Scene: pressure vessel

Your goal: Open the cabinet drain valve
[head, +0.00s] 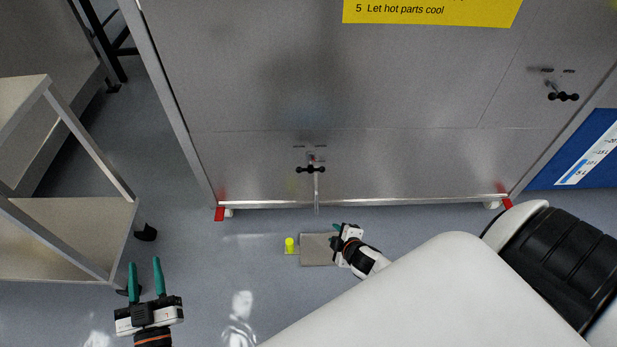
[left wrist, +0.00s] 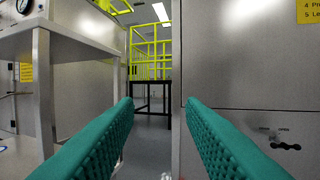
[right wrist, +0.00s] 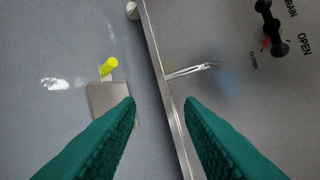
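The drain valve has a black bar handle (head: 311,169) low on the cabinet front, with a metal spout (head: 317,190) below it. In the right wrist view the black handle (right wrist: 270,28) is at the upper right, beside the printed words DRAIN, OPEN and CLOSED. A small red mark on it lies toward CLOSED. The spout (right wrist: 193,70) shows beyond my fingers. My right gripper (head: 337,235) is open and empty, in front of the cabinet's lower edge, apart from the handle. My left gripper (head: 144,262) is open and empty at the lower left, away from the cabinet.
A second black handle (head: 563,97) is on the cabinet's right side. A grey plate (head: 316,257) with a yellow post (head: 289,245) is on the floor near my right gripper. A metal table (head: 75,215) stands at the left. Floor between it and the cabinet is clear.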

